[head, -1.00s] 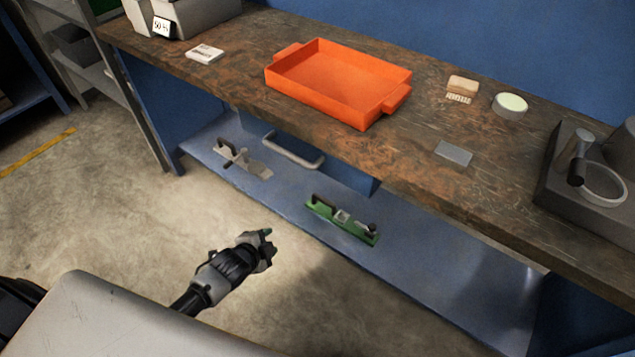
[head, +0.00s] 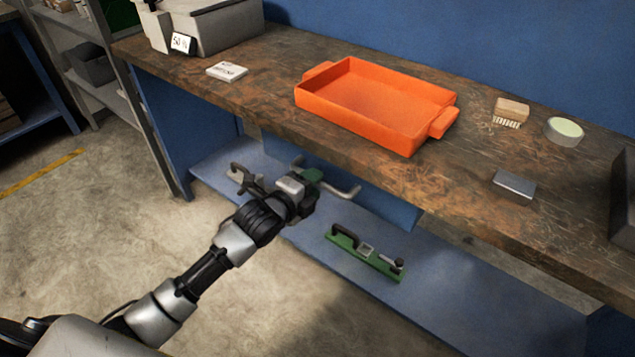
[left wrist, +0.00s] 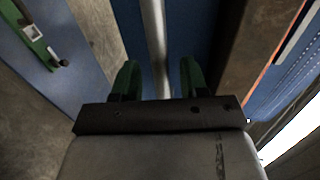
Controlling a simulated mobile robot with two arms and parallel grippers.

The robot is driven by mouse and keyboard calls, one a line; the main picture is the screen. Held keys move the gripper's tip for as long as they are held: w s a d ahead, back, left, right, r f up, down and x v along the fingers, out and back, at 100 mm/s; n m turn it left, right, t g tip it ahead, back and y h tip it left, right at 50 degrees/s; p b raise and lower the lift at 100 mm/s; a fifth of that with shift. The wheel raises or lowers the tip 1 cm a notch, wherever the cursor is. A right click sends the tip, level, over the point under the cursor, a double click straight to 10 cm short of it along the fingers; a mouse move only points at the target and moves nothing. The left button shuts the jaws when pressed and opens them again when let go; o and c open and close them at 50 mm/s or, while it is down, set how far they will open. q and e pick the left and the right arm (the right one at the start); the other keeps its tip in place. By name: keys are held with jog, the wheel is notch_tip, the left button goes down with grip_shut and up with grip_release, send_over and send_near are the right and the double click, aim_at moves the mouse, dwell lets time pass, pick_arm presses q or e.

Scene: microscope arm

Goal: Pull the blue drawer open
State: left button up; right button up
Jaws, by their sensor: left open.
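The blue drawer (head: 388,208) hangs under the workbench; its front is partly hidden behind my left gripper. Its grey bar handle (head: 347,192) sticks out, with its middle covered by the gripper in the head view. My left gripper (head: 314,181) is open at the handle. In the left wrist view its green fingertips (left wrist: 158,80) stand on either side of the grey handle bar (left wrist: 155,35), with gaps visible. The blue drawer front (left wrist: 195,30) shows behind the bar. My right gripper is not in view.
The workbench top (head: 270,105) overhangs just above the handle, carrying an orange tray (head: 355,125). Below is a blue shelf (head: 470,305) with a green hand tool (head: 365,257) and a grey one (head: 240,175). The floor (head: 95,220) in front is clear.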

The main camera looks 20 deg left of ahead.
pick_arm(q)
jog(key=shift+x, duration=1.15)
grip_shut()
